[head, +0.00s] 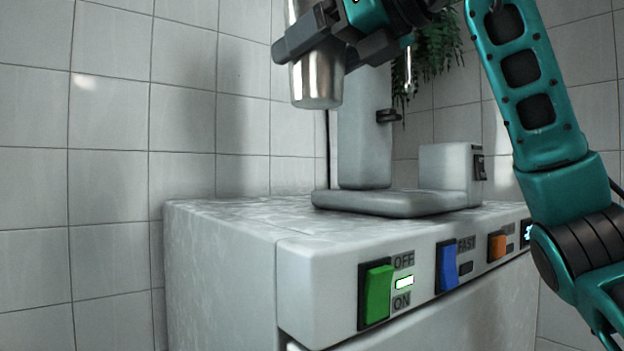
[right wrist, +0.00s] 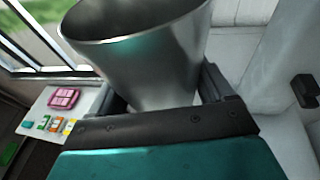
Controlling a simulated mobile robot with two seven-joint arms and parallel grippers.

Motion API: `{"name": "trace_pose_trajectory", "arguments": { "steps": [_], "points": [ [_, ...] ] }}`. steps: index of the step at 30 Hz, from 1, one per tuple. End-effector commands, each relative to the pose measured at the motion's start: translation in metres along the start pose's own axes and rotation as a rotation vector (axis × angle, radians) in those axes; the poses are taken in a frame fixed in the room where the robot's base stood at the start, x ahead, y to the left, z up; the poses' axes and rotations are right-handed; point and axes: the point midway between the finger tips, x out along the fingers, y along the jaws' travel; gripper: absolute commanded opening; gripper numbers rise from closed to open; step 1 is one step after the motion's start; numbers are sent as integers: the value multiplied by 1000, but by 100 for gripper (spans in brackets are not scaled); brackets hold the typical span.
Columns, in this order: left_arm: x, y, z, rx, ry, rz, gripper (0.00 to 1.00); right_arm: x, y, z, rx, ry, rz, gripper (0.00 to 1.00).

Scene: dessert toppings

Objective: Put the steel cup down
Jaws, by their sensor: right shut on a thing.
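The steel cup (head: 316,78) is a shiny tapered metal cup at the top middle of the head view, its upper part cut off by the frame. My right gripper (head: 305,45) is shut on it and holds it in the air, above and left of the grey machine's stand. The right wrist view shows the cup (right wrist: 140,60) between the fingers of the right gripper (right wrist: 165,105), its wide mouth up and the picture tilted. The inside of the cup is mostly hidden. My left gripper is not in view.
A grey machine has a flat base (head: 390,203) and an upright column (head: 364,140). It stands on a pale counter block (head: 230,225) with green (head: 377,294), blue (head: 447,267) and orange (head: 497,246) switches. The left part of the block top is clear. A hanging plant (head: 432,50) is behind.

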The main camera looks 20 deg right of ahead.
Motion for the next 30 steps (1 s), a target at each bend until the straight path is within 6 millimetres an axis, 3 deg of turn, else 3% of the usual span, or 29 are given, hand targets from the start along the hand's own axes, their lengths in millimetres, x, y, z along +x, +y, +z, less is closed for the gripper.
{"name": "trace_pose_trajectory", "arguments": {
  "steps": [3, 10, 16, 24, 30],
  "points": [
    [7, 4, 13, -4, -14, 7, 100, 10, 0, -36, 0, -2, 1, 38],
    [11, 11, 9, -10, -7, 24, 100, 22, 0, -82, 1, -4, 1, 38],
    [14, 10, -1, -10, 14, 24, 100, 25, 0, -96, 0, -5, 0, 38],
    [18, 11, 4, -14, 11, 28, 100, 35, 0, -128, 1, -3, 0, 38],
    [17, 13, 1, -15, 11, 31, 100, 35, 0, -130, 1, -6, 1, 38]
  ]
}}
